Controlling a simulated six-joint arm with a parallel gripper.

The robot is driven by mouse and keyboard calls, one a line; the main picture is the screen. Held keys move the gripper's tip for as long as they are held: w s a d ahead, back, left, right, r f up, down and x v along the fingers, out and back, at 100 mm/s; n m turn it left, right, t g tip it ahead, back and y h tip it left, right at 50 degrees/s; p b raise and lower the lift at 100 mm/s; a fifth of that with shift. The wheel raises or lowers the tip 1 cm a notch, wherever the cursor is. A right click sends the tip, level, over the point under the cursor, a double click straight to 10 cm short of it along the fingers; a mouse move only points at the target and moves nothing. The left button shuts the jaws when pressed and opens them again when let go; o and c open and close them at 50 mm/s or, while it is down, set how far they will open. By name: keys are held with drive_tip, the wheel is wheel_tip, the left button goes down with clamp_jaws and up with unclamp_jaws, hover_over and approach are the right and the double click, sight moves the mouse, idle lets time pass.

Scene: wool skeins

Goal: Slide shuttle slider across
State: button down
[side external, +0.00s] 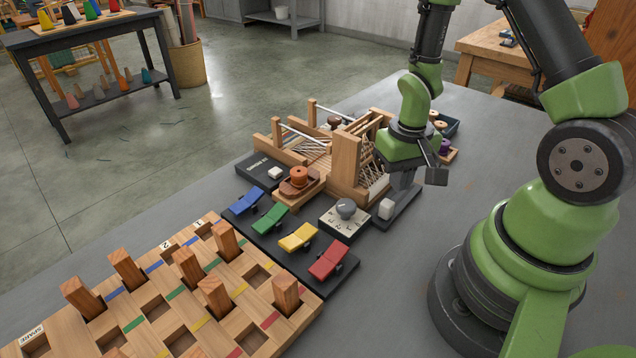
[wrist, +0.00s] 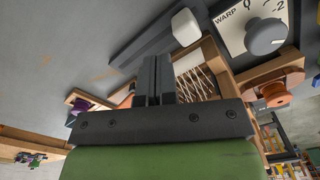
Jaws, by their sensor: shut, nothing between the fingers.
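The shuttle slider is a dark track (side external: 408,205) with a pale block-shaped knob (side external: 386,209) at its near end, beside the small loom. In the wrist view the track (wrist: 150,37) runs diagonally and the white knob (wrist: 186,27) sits near its right end, by the dial box. My gripper (side external: 402,188) is shut and empty, over the track behind the knob. In the wrist view the closed fingertips (wrist: 157,62) are to the left of and below the knob, with a visible gap. I cannot tell whether the fingertips touch the track.
The wooden loom (side external: 345,165) stands close beside my gripper. A dial box (side external: 345,216) is left of the knob. Blue, green, yellow and red levers (side external: 298,237) are nearby. A pegboard (side external: 150,290) lies in the foreground. The grey table is clear right of the track.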

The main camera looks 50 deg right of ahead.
drive_tip(key=shift+r, duration=2.9)
drive_tip(key=s+a+r+t, duration=0.2)
drive_tip(key=a+r, duration=0.1)
drive_tip(key=r, duration=0.3)
drive_tip(key=s+a+r+n+t+y, duration=0.1)
drive_tip(key=s+a+r+t, duration=0.1)
drive_tip(key=a+r, duration=0.2)
drive_tip(key=s+a+r+n+t+y, duration=0.1)
drive_tip(key=s+a+r+t, duration=0.2)
drive_tip(key=r, duration=0.6)
drive_tip(key=shift+a+r, duration=0.35)
drive_tip(key=shift+a, duration=0.3)
